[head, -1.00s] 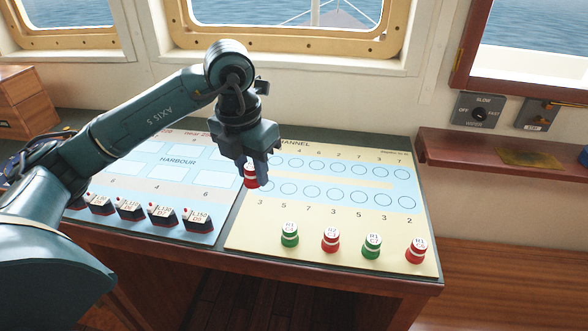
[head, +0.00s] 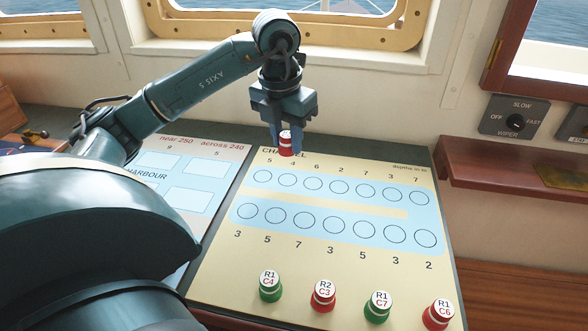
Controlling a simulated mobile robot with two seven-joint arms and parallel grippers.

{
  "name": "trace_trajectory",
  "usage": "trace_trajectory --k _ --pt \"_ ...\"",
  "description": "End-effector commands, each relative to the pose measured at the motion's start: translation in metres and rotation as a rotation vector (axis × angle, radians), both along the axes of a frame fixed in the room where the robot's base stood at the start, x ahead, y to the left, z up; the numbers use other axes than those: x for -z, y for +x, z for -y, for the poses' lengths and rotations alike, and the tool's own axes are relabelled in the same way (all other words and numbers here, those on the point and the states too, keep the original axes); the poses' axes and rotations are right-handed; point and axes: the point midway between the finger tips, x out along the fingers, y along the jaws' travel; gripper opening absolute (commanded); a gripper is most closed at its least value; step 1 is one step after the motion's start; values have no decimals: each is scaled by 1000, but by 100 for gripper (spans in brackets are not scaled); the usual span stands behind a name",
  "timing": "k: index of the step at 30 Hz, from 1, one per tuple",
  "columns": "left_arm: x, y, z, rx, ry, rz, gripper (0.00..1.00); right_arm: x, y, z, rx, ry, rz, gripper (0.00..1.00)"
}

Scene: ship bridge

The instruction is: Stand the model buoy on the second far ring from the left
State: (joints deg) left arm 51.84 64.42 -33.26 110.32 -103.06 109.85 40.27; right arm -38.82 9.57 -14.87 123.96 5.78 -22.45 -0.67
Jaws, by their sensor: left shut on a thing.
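My left gripper (head: 285,137) is shut on a red and white model buoy (head: 286,149), held upright near the chart's far edge, over the CHANNEL heading in the picture. The buoy looks raised, but its exact height is hard to tell. The second far ring from the left (head: 287,180) is an empty printed circle just below the buoy in the picture, under the depth 4. The first far ring (head: 262,177) and the third (head: 313,184) beside it are also empty. My right gripper is out of view.
The channel board (head: 320,265) has a near row of empty rings (head: 303,223). Along its near edge stand green and red buoys, including R1 C4 (head: 269,287) and R2 C3 (head: 323,296). The harbour chart (head: 185,200) is at left, a wooden ledge (head: 515,177) at right.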

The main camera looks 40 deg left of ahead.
Motion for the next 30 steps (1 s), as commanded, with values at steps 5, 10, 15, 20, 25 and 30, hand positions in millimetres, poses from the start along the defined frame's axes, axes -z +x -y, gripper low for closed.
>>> trace_trajectory --k 5,10,15,20,25,30 --pt "29 0 0 1 1 -2 8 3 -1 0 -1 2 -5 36" --pt "41 0 0 1 0 0 8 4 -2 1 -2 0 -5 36" --pt "65 -1 0 2 1 -2 8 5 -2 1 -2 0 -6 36" --pt "71 0 0 2 0 2 8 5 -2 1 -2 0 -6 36" --pt "72 0 0 2 0 2 8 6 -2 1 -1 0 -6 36" --pt "74 0 0 1 0 2 35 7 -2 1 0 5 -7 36"
